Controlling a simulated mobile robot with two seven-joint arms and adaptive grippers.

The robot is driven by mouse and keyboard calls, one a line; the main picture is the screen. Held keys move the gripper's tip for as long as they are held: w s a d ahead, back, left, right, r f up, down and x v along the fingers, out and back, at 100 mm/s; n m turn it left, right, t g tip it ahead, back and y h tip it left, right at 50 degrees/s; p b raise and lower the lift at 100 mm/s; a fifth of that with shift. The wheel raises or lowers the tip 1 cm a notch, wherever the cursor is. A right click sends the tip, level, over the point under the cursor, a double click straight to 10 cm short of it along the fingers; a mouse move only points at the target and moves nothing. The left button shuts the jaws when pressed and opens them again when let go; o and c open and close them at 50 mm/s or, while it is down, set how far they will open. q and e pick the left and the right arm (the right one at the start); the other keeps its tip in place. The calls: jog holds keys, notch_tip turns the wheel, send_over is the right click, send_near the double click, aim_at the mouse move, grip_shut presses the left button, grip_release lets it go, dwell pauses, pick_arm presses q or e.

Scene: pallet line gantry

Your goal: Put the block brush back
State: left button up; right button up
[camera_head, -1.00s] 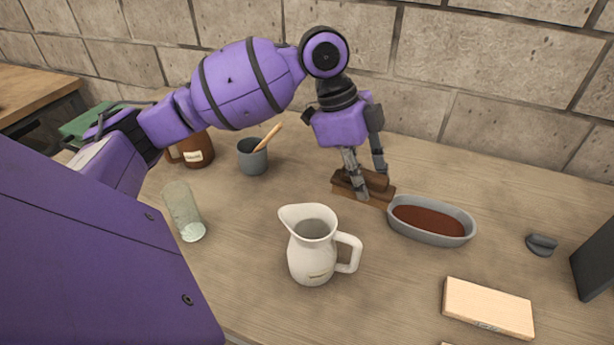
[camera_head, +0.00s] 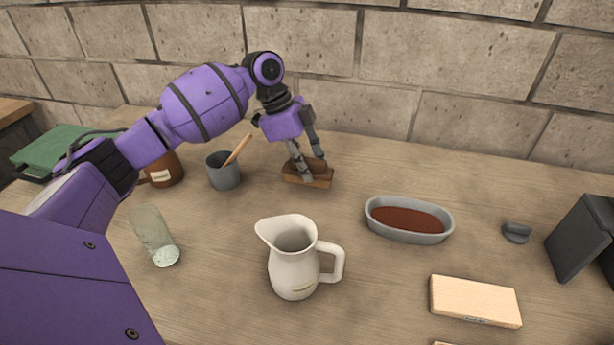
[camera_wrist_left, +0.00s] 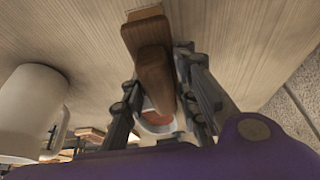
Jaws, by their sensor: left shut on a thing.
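The block brush (camera_head: 318,180) is brown wood, with a flat block and a darker raised grip. It is behind the white jug, near the back of the table. My left gripper (camera_head: 308,168) is shut on its grip from above. In the left wrist view the brush (camera_wrist_left: 152,72) sits between the two fingers (camera_wrist_left: 158,98). I cannot tell whether its underside touches the table. My right gripper is not in view.
A grey cup (camera_head: 223,176) with a wooden-handled tool and a brown jar (camera_head: 163,172) stand left. The white jug (camera_head: 292,272), a tilted-looking glass (camera_head: 153,236), a grey dish (camera_head: 380,229) of reddish-brown contents and a pale block (camera_head: 475,302) are nearer. A stone wall (camera_head: 310,45) closes the back.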

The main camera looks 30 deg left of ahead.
pick_arm(q)
jog(key=shift+w+a+f, duration=0.25)
jog(key=shift+w+f, duration=0.15)
jog(key=shift+f, duration=0.05)
jog(key=shift+w+a+f, duration=0.15)
jog(key=shift+f, duration=1.6)
jog(key=shift+f, duration=0.1)
jog(key=o, duration=1)
jog(key=v, duration=1.2)
